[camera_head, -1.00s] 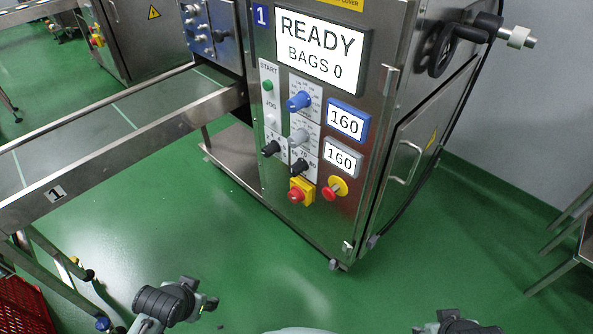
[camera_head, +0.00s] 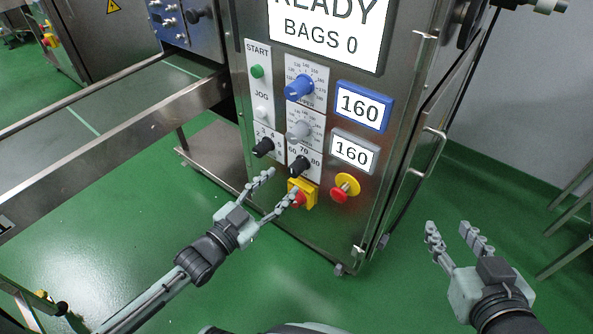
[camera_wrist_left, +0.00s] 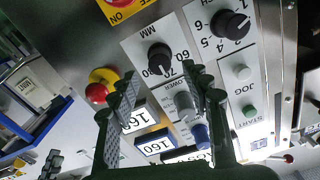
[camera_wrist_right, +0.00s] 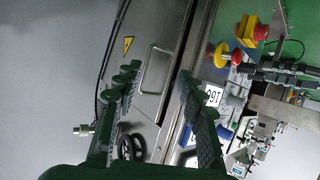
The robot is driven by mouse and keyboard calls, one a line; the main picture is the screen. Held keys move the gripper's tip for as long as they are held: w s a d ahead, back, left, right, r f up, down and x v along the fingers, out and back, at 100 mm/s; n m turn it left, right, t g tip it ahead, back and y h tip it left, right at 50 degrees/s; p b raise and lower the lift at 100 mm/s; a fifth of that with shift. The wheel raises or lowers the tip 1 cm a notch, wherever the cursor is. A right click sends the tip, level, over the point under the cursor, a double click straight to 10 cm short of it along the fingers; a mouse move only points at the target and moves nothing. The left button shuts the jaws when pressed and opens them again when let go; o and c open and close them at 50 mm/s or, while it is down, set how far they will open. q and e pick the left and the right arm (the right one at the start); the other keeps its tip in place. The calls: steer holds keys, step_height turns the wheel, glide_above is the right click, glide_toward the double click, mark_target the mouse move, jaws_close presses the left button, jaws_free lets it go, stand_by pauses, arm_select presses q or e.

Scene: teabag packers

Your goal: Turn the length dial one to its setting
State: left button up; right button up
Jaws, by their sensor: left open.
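The black MM dial (camera_head: 299,164), which I take for the length dial, sits low on the machine's steel front. Its scale reads 60, 70, 80; I cannot read its pointer exactly. It also shows in the left wrist view (camera_wrist_left: 159,58), beyond and between my left fingertips. My left gripper (camera_head: 281,185) is open and empty, a little below and in front of the dial, apparently not touching it. Its fingers also show in the left wrist view (camera_wrist_left: 160,82). My right gripper (camera_head: 451,231) is open and empty, off to the right of the machine.
A second black dial (camera_head: 263,147) is just left. Grey (camera_head: 299,130) and blue (camera_head: 299,88) dials are above. A red switch on yellow (camera_head: 303,196) and a red stop button (camera_head: 341,194) are below.

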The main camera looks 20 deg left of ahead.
mark_target(292, 173)
arm_select(q)
steer(key=x, duration=0.6)
arm_select(e)
steer(key=a+r, duration=0.1)
steer(key=w+a+r+t+y, duration=0.1)
steer(key=shift+r, duration=0.3)
arm_select(q)
steer(key=shift+c, duration=0.6)
jaws_close()
arm_select(e)
steer(key=shift+s+d, duration=0.1)
